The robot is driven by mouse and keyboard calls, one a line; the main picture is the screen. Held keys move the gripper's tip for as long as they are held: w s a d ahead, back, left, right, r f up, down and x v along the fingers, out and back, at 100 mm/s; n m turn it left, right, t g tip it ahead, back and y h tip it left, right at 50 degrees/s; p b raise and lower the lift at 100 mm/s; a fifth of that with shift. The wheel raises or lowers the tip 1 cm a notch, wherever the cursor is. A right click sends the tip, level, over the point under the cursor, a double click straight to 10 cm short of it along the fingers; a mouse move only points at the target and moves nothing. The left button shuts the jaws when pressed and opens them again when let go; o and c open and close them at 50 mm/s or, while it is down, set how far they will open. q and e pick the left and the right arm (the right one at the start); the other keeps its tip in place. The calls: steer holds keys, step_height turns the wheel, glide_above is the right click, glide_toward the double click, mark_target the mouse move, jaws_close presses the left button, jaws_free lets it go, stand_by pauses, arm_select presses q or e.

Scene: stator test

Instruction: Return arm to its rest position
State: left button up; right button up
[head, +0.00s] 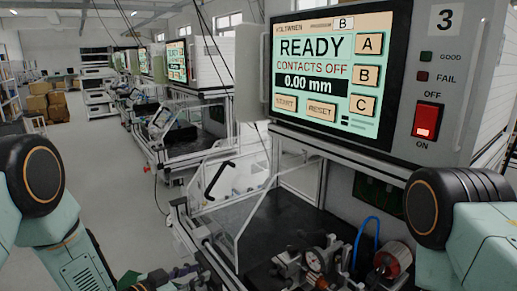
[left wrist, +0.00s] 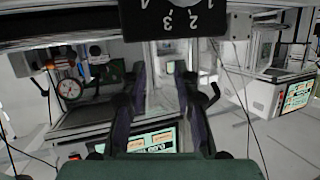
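My left gripper (head: 165,278) shows only in part at the bottom edge of the head view, with its arm coming in from the left. In the left wrist view its two dark fingers (left wrist: 163,78) stand apart with nothing between them, so it is open and empty. My right arm shows at the right edge of the head view; its gripper is out of view. The test station 3 (head: 452,60) has a screen (head: 329,72) reading READY, CONTACTS OFF, 0.00 mm.
The aisle floor (head: 105,165) is free.

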arm_select(q)
steer(key=s+a+f+n+g+y+b, duration=0.2)
steer(key=s+f+n+g+y, duration=0.1)
steer(key=s+f, duration=0.5)
steer(key=s+a+f+n+g+y+b, duration=0.2)
steer(key=s+f+n, duration=0.1)
steer(key=s+f, duration=0.55)
steer(key=s+a+f+n+g+y+b, duration=0.1)
steer(key=s+f+g+b, duration=0.2)
steer(key=s, duration=0.8)
steer(key=s+a+f+n+g+y+b, duration=0.1)
steer(key=s+a+f+g+y+b, duration=0.1)
steer(key=s+f, duration=0.4)
steer(key=s+g+b, duration=0.1)
steer(key=s, duration=0.4)
steer(key=shift+s+g, duration=0.3)
steer(key=shift+s, duration=0.1)
